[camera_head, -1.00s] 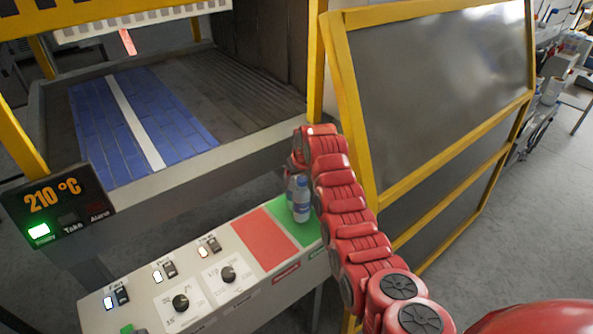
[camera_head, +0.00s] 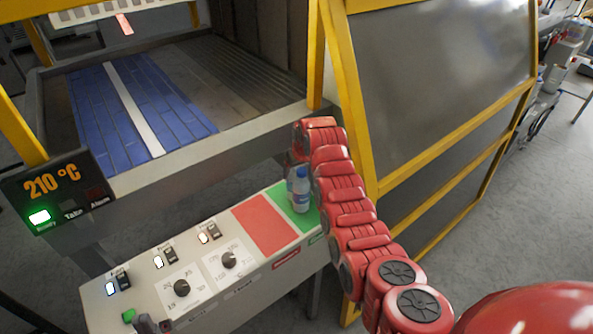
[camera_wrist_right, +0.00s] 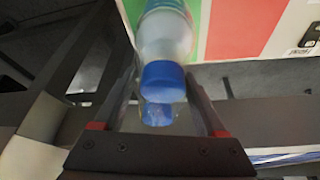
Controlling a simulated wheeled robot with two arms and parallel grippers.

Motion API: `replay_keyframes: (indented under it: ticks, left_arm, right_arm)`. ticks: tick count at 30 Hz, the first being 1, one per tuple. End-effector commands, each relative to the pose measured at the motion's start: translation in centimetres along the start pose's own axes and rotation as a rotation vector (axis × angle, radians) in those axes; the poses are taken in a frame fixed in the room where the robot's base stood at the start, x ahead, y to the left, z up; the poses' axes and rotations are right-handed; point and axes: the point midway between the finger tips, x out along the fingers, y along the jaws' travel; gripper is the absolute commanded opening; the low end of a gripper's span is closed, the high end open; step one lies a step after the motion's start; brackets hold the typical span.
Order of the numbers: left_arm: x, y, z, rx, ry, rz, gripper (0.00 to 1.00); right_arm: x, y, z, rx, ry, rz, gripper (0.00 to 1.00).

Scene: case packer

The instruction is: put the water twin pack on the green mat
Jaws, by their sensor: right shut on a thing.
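The water twin pack (camera_head: 300,190) is two clear bottles with blue caps and blue labels, upright at the green mat (camera_head: 284,207). In the head view its base overlaps the mat; I cannot tell whether it touches it. In the right wrist view the near bottle (camera_wrist_right: 165,38) and its cap show large, with the second blue cap just below, and the green mat (camera_wrist_right: 192,14) behind. My right gripper (camera_wrist_right: 160,82) has a finger on each side of the pack and is shut on it. In the head view my red right arm hides its fingers. My left gripper is not in view.
A red mat (camera_head: 264,231) lies left of the green one on the control panel (camera_head: 205,245), which has switches and knobs. The machine's yellow frame post (camera_head: 315,55) and guard door (camera_head: 440,95) stand close behind my right arm. A temperature display (camera_head: 58,190) is at left.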

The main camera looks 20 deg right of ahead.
Motion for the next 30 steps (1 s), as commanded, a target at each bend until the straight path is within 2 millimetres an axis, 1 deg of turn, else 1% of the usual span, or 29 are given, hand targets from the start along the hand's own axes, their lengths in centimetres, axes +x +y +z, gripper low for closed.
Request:
replay_keyframes:
  ticks: [8, 9, 11, 12, 13, 23, 26, 30]
  left_arm:
    - [-0.4, 0.0, 0.1, 0.000, 0.000, 0.000, 0.00]
    - [-0.3, 0.0, 0.1, 0.000, 0.000, 0.000, 0.00]
    - [-0.3, 0.0, 0.1, 0.000, 0.000, 0.000, 0.00]
    - [-0.3, 0.0, 0.1, 0.000, 0.000, 0.000, 0.00]
    - [-0.3, 0.0, 0.1, 0.000, 0.000, 0.000, 0.00]
    - [-0.6, 0.0, 0.1, 0.000, 0.000, 0.000, 0.00]
    - [-1.1, 0.1, 0.2, 0.000, 0.000, 0.000, 0.00]
    - [-1.9, 0.1, 0.3, 0.000, 0.000, 0.000, 0.00]
  right_arm:
    - [0.5, 0.0, 0.1, 0.000, 0.003, 0.000, 0.00]
    - [0.4, 0.0, 0.1, 0.000, 0.003, 0.000, 0.79]
    - [0.4, 0.0, 0.1, 0.000, 0.002, 0.000, 0.89]
    - [0.4, 0.0, 0.1, 0.000, 0.002, 0.000, 0.97]
    - [0.4, 0.0, 0.1, 0.000, 0.002, 0.000, 1.00]
    - [0.2, 0.0, 0.1, 0.000, 0.003, 0.001, 1.00]
    - [-0.4, 0.0, 0.2, 0.000, 0.000, 0.000, 1.00]
    - [-2.1, 0.0, 0.3, 0.000, 0.003, 0.001, 1.00]
